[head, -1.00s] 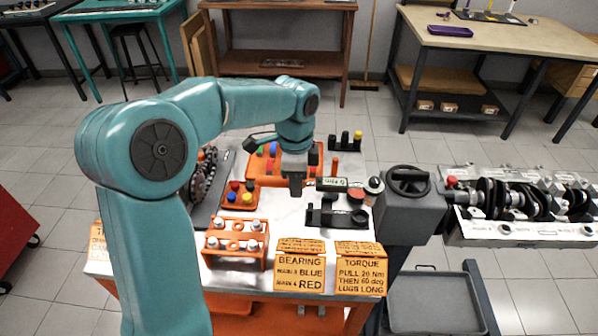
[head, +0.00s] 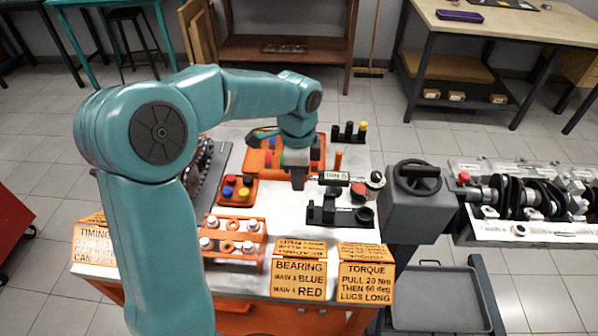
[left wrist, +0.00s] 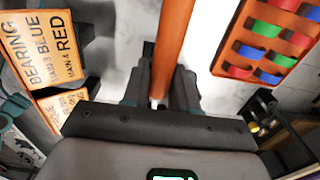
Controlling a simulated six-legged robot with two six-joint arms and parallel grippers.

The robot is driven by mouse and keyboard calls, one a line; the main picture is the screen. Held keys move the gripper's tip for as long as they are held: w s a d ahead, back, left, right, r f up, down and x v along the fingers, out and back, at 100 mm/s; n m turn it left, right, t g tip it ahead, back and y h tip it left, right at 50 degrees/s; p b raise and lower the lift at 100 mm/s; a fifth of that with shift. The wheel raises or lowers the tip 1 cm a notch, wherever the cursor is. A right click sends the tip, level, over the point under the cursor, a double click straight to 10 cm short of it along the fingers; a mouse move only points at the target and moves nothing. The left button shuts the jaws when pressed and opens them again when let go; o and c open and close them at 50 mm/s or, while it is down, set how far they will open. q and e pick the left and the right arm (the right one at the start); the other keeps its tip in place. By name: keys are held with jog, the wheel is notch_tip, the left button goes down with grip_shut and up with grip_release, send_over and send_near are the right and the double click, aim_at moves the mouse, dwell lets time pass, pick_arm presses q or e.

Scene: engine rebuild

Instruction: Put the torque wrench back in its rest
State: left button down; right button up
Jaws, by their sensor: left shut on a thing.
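My left gripper (head: 298,184) is shut on the torque wrench. In the left wrist view the wrench's orange shaft (left wrist: 174,45) runs up from between the fingers (left wrist: 160,98). In the head view its small lit display box (head: 334,178) and round head (head: 375,180) show to the right of the gripper. The black rest (head: 325,214) with its uprights stands on the bench just in front of and below the wrench in the picture. The wrench looks held above the bench, apart from the rest; the exact gap is hard to tell. My right gripper is not in view.
An orange tray with coloured pieces (left wrist: 232,62) lies behind the gripper. A small orange tray of caps (head: 230,198), an orange rack (head: 212,222) and signs (head: 299,279) surround the work area. A grey stand with a handwheel (head: 412,210) rises at right.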

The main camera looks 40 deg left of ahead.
pick_arm(q)
jog(key=shift+w+d+f+b, duration=0.15)
jog(key=shift+f+b, duration=0.25)
jog(key=shift+f, duration=0.2)
jog(key=shift+s+f+b, duration=0.2)
jog(key=shift+f+b, duration=0.55)
notch_tip(320, 180, down, 3)
jog(key=shift+w+b, duration=0.15)
jog(key=shift+b, duration=1.1)
jog(key=shift+f, duration=0.1)
jog(key=shift+f+b, duration=0.8)
jog(key=shift+f, duration=0.65)
jog(key=c, duration=1.1)
grip_release()
jog(key=shift+r, duration=0.15)
